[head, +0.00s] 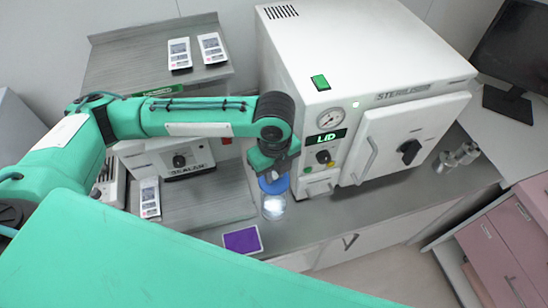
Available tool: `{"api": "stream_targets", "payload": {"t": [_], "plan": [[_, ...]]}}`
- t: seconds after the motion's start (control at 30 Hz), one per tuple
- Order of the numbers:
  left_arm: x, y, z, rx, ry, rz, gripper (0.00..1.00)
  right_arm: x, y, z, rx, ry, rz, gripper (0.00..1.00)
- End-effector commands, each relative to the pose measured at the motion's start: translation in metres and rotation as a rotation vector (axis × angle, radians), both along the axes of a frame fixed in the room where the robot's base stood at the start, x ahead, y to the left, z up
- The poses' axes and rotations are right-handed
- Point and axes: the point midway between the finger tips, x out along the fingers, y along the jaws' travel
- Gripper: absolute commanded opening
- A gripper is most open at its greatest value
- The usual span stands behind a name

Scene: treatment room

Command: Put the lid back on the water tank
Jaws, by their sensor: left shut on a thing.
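The white steriliser (375,75) stands on the counter, and its display (326,138) reads "LID". A small green piece (320,82) sits on its top near the front left edge; I cannot tell whether it is part of a tank lid. No open tank mouth can be made out. My left gripper (273,176) is in front of the steriliser's left side, pointing down. It is shut on a clear bottle (273,207) with a blue top (274,185). I cannot tell whether the bottle touches the counter. The fingers are partly hidden. My right gripper is not in view.
A purple pad (242,240) lies at the counter's front edge. Small metal items (458,156) and a monitor (525,45) are at right.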

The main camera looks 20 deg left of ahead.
Motion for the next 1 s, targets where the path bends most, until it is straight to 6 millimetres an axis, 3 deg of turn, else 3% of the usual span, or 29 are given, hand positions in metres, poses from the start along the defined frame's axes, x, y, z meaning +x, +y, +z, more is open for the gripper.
{"api": "stream_targets", "payload": {"t": [0.6,1.0], "plan": [[0.0,0.0,-0.046,0.0,-0.001,0.0,0.0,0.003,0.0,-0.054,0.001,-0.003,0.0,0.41],[0.0,0.0,-0.064,0.0,0.0,0.001,0.0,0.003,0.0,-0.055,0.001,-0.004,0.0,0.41]]}}
